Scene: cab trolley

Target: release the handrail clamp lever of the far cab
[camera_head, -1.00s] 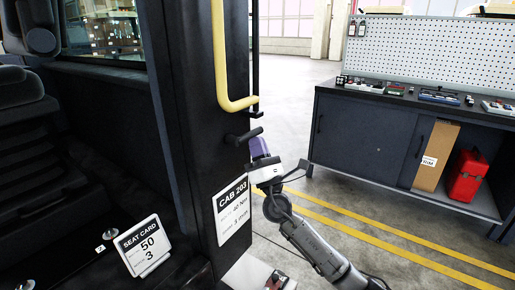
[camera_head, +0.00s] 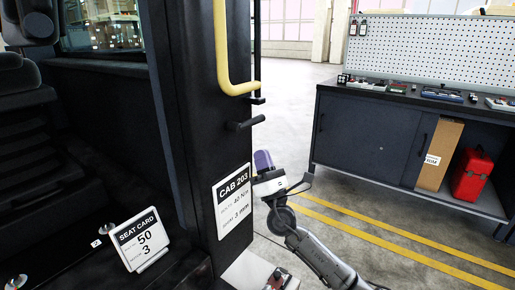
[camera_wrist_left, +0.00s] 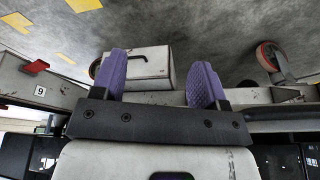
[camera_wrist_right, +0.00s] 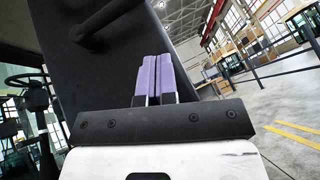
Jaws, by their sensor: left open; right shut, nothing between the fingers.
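The cab post (camera_head: 190,110) carries a yellow handrail (camera_head: 222,50) that bends at its lower end. Just below the bend a black clamp lever (camera_head: 245,124) sticks out to the right, nearly level and tilted slightly up. My right gripper (camera_head: 263,160) is shut and empty, below the lever's outer end and apart from it. In the right wrist view the purple fingers (camera_wrist_right: 155,75) are together, with the black lever (camera_wrist_right: 105,18) at upper left. My left gripper (camera_wrist_left: 160,68) is open, its fingers on either side of a pale box in view; it does not show in the head view.
A CAB 203 card (camera_head: 233,200) is on the post below the lever. A seat card (camera_head: 141,240) stands at lower left. A workbench (camera_head: 370,135) with a red case (camera_head: 471,175) is at the right. Open floor with yellow lines lies between.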

